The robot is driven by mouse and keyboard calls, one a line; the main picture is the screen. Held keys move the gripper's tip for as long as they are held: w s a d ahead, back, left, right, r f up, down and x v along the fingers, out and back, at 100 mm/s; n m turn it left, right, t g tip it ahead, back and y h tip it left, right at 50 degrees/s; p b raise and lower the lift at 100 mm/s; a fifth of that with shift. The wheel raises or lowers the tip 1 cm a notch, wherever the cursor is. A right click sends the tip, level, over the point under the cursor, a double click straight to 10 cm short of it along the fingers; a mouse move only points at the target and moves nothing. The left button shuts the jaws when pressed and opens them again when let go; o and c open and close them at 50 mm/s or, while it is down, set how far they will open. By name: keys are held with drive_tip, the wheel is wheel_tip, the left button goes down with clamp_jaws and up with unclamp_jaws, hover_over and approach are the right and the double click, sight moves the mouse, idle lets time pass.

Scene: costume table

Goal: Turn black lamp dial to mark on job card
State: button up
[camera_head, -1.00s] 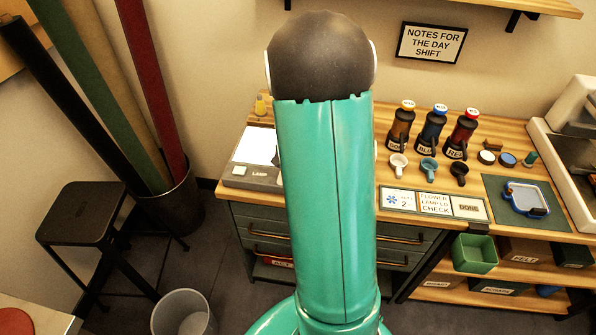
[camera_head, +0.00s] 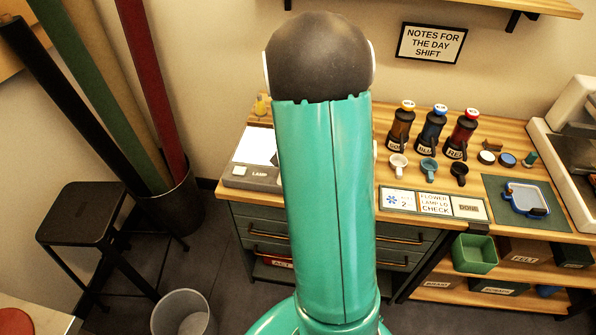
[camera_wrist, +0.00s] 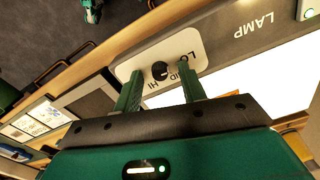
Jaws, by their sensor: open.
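The black lamp dial (camera_wrist: 160,70) sits on a white plate marked LO, MID and HI on the grey lamp unit (camera_wrist: 228,38). In the wrist view it shows between the fingertips of my open gripper (camera_wrist: 159,72); whether they touch it, I cannot tell. The dial's pointer is too small to read surely. In the head view the lamp unit (camera_head: 250,177), with its lit white panel (camera_head: 255,145), stands left of my arm, which hides my gripper and the dial. The job card (camera_head: 435,203) lies on the table's front edge and reads FLOWER, LAMP LO, CHECK.
A flower card (camera_head: 397,200) and a DONE card (camera_head: 468,208) flank the job card. Several dark bottles (camera_head: 432,130) and small cups (camera_head: 428,166) stand behind. A green mat (camera_head: 500,190) lies to the right. A drawer handle (camera_head: 268,229) sticks out below the table.

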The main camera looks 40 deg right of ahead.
wheel_tip(320, 180, up, 14)
idle(0.5)
drive_tip(key=shift+f, duration=0.15)
drive_tip(key=s+a+r+n+t, duration=0.2)
drive_tip(key=a+r+n, duration=0.15)
drive_tip(key=a, duration=0.45)
drive_tip(key=s+a+r+n+t, duration=0.1)
drive_tip(key=a+r+n, duration=0.2)
drive_tip(key=a+r, duration=0.35)
drive_tip(key=s+a+n+t, duration=0.2)
drive_tip(key=s+a+n, duration=0.5)
drive_tip(key=a, duration=0.5)
drive_tip(key=shift+s+a+f+t, duration=0.15)
drive_tip(key=shift+s+a+t, duration=0.15)
drive_tip(key=shift+s, duration=0.25)
